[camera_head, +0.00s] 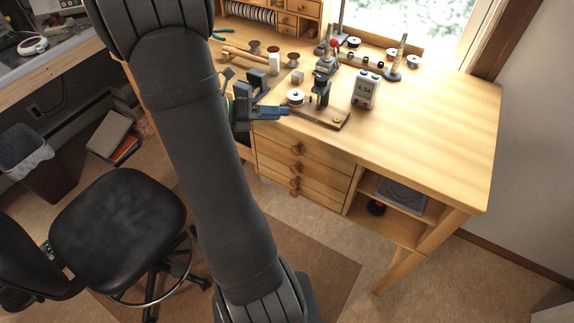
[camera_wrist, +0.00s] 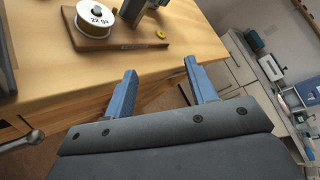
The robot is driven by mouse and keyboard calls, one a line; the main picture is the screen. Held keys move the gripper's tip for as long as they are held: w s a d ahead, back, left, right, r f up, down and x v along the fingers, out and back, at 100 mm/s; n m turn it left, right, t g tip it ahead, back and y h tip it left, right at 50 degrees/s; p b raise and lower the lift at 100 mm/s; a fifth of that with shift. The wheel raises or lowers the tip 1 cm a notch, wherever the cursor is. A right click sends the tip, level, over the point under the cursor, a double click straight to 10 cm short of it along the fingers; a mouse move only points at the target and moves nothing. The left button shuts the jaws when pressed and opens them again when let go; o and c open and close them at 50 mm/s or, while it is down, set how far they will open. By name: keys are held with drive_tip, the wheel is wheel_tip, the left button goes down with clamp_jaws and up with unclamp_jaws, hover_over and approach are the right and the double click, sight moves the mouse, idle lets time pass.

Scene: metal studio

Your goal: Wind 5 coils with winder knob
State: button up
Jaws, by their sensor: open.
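The coil winder (camera_head: 321,88) is a dark upright on a wooden board (camera_head: 325,121) on the bench. My gripper (camera_head: 278,95) is at the bench's front edge, left of the winder. In the wrist view its blue fingers (camera_wrist: 161,66) are apart with nothing between them, short of the board. The knob is out of the wrist view.
A small meter (camera_head: 366,90) with a digital readout stands right of the winder. Small spools (camera_head: 293,60) and a white-bodied jar (camera_head: 274,62) are behind to the left. A cone-shaped stand (camera_head: 397,62) is at the back. The bench's right side (camera_head: 440,120) is clear.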

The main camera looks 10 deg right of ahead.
drive_tip(key=s+d+f+n+t+y, duration=0.1)
drive_tip(key=s+f+n+y, duration=0.2)
drive_tip(key=n, duration=0.7)
drive_tip(key=s+d+f+n+t+y, duration=0.1)
drive_tip(key=s+f+n+t+y, duration=0.1)
drive_tip(key=f+n+y, duration=0.6)
drive_tip(key=shift+s+f+n, duration=0.8)
drive_tip(key=shift+f+n, duration=0.45)
drive_tip(key=shift+n, duration=0.35)
